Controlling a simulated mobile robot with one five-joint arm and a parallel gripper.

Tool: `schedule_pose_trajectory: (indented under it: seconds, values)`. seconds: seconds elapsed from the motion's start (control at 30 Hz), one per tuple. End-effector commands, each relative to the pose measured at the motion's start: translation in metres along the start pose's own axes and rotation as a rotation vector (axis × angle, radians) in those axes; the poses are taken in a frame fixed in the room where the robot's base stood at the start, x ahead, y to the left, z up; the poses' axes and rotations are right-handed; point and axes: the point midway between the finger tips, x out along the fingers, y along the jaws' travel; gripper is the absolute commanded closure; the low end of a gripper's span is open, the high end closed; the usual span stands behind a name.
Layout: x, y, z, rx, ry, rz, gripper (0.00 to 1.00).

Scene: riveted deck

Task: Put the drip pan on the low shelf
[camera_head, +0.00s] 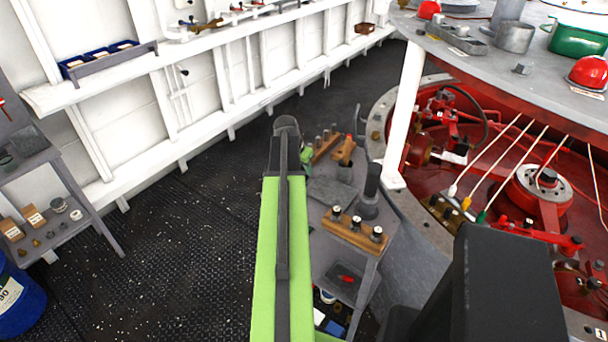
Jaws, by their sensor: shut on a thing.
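My lime-green and dark arm rises through the middle of the view, and its far end stands in front of a small grey bench. My gripper's jaws do not show; the arm hides them and whatever is between them. I cannot pick out the drip pan with certainty. The small grey bench has a lower shelf, partly seen, with a dark tray (342,285) holding a small red thing. At the left, a grey rack has a low shelf (85,228) with boxes, a tin and small parts on it. I cannot tell which low shelf is meant.
Wooden blocks with dark knobs (354,231) and a dark upright cylinder (371,185) stand on the bench. A blue drum (22,298) is at lower left. Red machinery and a white post (405,115) are at right. The dark deck floor (180,240) is open at left.

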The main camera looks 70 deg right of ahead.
Motion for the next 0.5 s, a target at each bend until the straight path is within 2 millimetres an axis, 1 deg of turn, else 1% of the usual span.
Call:
schedule_pose_trajectory:
  seconds: [0.03, 0.2, 0.33, 0.37, 0.5]
  values:
    - [0.0043, -0.0001, 0.0018, 0.000, 0.000, 0.000, 1.00]
    - [0.0008, -0.0003, 0.0005, -0.001, 0.000, 0.000, 1.00]
    - [0.0050, -0.0004, 0.0024, -0.001, 0.000, 0.000, 1.00]
    - [0.0048, -0.0005, 0.0024, -0.001, 0.000, 0.000, 0.72]
    - [0.0036, -0.0006, 0.0020, -0.001, 0.000, 0.000, 0.53]
